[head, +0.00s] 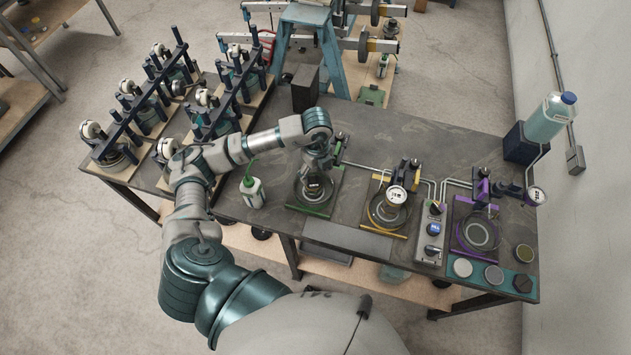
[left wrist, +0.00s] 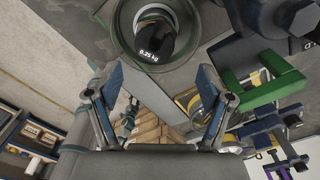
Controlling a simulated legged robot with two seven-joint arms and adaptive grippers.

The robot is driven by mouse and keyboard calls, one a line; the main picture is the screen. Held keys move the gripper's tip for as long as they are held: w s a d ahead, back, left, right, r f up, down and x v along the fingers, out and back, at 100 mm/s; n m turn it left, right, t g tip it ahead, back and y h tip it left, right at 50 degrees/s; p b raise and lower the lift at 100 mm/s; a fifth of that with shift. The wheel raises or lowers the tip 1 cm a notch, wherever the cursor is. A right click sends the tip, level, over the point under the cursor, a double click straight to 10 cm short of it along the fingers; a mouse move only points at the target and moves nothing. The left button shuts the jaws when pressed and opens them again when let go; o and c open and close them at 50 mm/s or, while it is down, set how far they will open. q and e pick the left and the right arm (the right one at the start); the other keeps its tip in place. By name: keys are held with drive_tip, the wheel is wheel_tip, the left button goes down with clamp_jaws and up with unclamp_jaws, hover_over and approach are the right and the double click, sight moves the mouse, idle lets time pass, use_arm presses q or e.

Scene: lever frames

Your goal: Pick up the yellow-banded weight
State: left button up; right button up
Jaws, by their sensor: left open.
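A small black weight (head: 314,188) marked 0.25 kg sits on the round plate of the green-edged station (head: 316,209). In the left wrist view the weight (left wrist: 155,38) is at top centre, beyond my fingertips. I cannot make out a yellow band on it. My left gripper (head: 317,170) is above it in the head view and partly hides it. The blue fingers of this gripper (left wrist: 158,84) are spread wide with nothing between them. I cannot tell the height of the gap. My right gripper is not in view.
A yellow-edged station with a gauge (head: 396,195) stands to the right, then a switch box (head: 432,232) and a purple-edged station (head: 480,233). A white-green bottle (head: 252,190) stands left. Several framed presses (head: 145,105) crowd the left end. Bare bench (head: 425,140) lies behind the stations.

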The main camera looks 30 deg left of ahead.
sight(312, 183)
use_arm(q)
drive_tip(key=f, duration=0.1)
drive_tip(key=a+f+p, duration=0.1)
drive_tip(key=f, duration=0.3)
drive_tip(key=shift+s+a+p, duration=0.15)
drive_tip(key=shift+a+p, duration=0.1)
drive_tip(key=shift+p, duration=0.05)
drive_tip(key=shift+f, duration=0.4)
drive_tip(key=shift+d+r, duration=0.1)
drive_tip(key=shift+d, duration=0.2)
drive_tip(key=c, duration=1.4)
drive_tip(key=shift+c, duration=0.2)
